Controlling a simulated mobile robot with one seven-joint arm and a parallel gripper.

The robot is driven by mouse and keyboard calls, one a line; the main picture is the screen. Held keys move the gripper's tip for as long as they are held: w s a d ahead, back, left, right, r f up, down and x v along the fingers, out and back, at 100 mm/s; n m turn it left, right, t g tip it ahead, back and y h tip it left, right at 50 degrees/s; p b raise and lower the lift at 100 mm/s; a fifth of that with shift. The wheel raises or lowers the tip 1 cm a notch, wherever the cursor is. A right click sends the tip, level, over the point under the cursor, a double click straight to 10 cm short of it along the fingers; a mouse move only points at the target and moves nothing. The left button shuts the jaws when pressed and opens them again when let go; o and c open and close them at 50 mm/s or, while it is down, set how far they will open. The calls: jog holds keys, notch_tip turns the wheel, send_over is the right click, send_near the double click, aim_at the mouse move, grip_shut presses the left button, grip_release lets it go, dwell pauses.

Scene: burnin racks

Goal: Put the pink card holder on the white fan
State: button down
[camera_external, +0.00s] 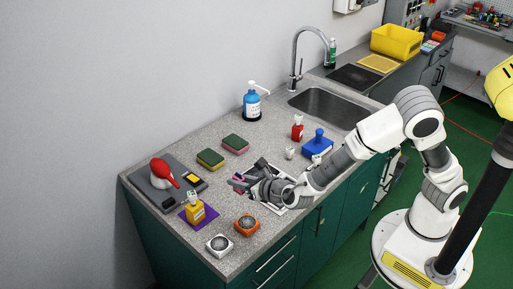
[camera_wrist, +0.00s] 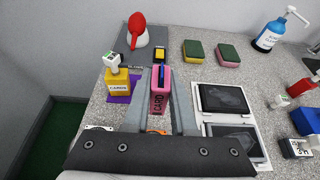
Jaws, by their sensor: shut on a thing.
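The pink card holder (camera_wrist: 160,100), marked CARD, is upright between the two fingers of my gripper (camera_wrist: 161,84) in the wrist view. My gripper is shut on it. In the external view my gripper (camera_external: 240,184) is over the counter, hiding most of the holder. The white fan (camera_external: 219,245) sits near the counter's front edge, nearer the camera than my gripper. In the wrist view only a sliver of the white fan (camera_wrist: 99,128) shows above the gripper body. I cannot tell how high the holder is above the counter.
An orange fan (camera_external: 247,225) sits beside the white fan. A yellow bottle (camera_external: 195,209) stands on a purple mat (camera_external: 211,214) to its left. A grey tray (camera_external: 154,190) holds a red blower (camera_external: 163,172). Two sponges (camera_external: 210,159) lie behind. A white tray with dark panels (camera_wrist: 232,103) is right of my gripper.

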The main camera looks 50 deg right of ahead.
jog(key=shift+s+a+f, duration=0.1)
jog(key=shift+s+a, duration=0.2)
jog(key=shift+a, duration=0.1)
jog(key=a+f, duration=0.2)
jog(key=a, duration=0.1)
jog(key=s+a+f, duration=0.1)
jog(key=a+f, duration=0.1)
jog(key=a, duration=0.2)
jog(key=s+a+f+p, duration=0.1)
jog(key=a+f, duration=0.1)
jog(key=a, duration=0.1)
jog(key=shift+s+a+f, duration=0.2)
jog(key=shift+a+f, duration=0.25)
jog(key=shift+f, duration=1.95)
jog(key=shift+f, duration=0.2)
jog(key=c, duration=0.7)
grip_release()
jog(key=shift+c, duration=0.2)
